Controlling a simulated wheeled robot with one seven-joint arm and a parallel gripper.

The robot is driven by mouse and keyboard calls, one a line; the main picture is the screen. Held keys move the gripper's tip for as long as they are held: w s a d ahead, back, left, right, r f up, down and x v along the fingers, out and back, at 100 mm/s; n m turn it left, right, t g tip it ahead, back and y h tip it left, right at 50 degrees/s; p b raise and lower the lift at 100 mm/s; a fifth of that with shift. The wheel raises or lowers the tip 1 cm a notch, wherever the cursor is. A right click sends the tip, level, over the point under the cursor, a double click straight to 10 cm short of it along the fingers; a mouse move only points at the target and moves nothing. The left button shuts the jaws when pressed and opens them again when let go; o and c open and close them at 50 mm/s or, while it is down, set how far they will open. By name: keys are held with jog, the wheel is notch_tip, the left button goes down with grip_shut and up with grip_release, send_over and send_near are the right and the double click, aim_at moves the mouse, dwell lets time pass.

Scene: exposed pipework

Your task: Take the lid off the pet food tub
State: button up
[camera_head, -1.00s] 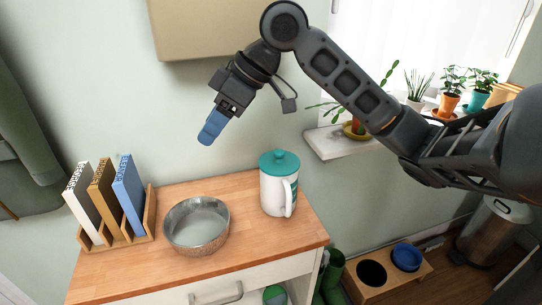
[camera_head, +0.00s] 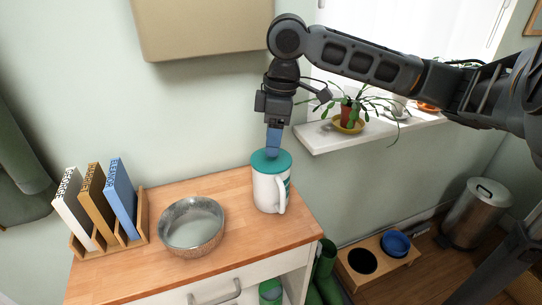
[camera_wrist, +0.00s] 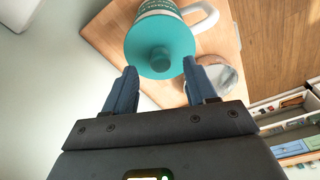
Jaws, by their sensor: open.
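The pet food tub (camera_head: 268,190) is a white tub with a handle on its right side, upright on the wooden top of a cabinet. Its teal lid (camera_head: 262,160) is on the tub. In the wrist view the round lid (camera_wrist: 178,42) with its central knob (camera_wrist: 161,58) faces me. My gripper (camera_head: 273,154) points down over the lid, its blue fingers close to the knob, which they hide in the head view. In the wrist view my gripper (camera_wrist: 160,76) is open, with the knob between the two fingertips. I cannot tell whether they touch it.
A metal bowl (camera_head: 192,226) stands left of the tub, and a book rack (camera_head: 140,222) with books stands at the far left. A window sill (camera_head: 318,139) with plants is at the right. A wall cupboard (camera_head: 200,28) hangs behind. The cabinet top's front is clear.

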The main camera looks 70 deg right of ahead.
jog(key=shift+w+f, duration=0.15)
jog(key=shift+f, duration=0.85)
grip_shut()
